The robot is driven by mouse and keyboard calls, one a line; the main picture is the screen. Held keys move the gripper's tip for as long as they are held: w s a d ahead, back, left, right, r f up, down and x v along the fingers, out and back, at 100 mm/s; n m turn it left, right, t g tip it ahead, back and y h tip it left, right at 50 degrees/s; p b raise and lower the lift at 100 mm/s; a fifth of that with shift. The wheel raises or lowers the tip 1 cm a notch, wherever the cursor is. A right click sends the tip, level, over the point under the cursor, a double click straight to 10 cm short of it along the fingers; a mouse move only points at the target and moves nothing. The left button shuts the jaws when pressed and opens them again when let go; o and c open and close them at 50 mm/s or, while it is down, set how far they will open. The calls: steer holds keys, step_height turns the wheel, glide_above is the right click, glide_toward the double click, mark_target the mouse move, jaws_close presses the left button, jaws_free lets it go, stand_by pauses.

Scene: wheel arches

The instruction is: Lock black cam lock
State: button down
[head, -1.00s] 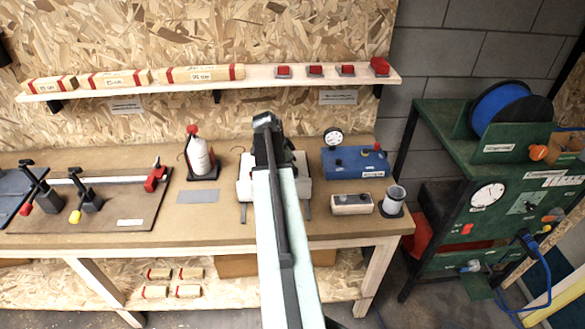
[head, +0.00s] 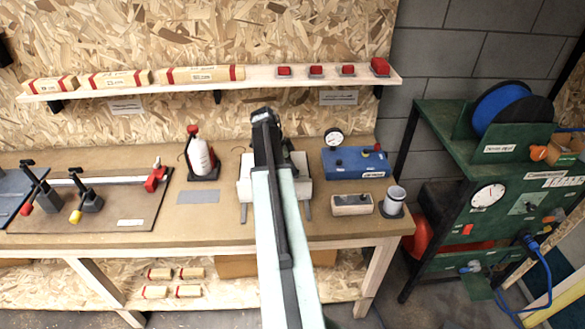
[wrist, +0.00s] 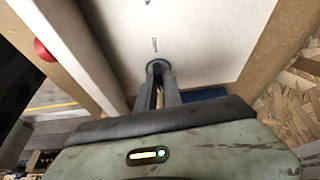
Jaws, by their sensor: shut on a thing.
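A white panel (wrist: 205,35) fills the upper middle of the wrist view, with a short slot mark on its face. The black cam lock (wrist: 158,64) is a small round dark piece on this panel, mostly covered by my fingertips. My gripper (wrist: 160,76) is shut on the cam lock, its two grey fingers meeting there. In the head view the white box (head: 243,190) stands on the workbench, largely hidden behind my arm. The cam lock and my fingertips are hidden in that view.
A blue box (head: 355,163) with a gauge and a small block (head: 352,204) stand right of the white box. A white bottle (head: 201,158) stands to its left. A shelf (head: 260,84) with red buttons runs above. A red knob (wrist: 43,50) shows in the wrist view.

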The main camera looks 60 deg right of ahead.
steer(key=shift+w+a, duration=0.1)
steer(key=shift+w, duration=0.05)
steer(key=c, duration=1.5)
jaws_free()
steer(key=shift+w, duration=0.1)
steer(key=p+v, duration=0.7)
steer(key=shift+r, duration=0.35)
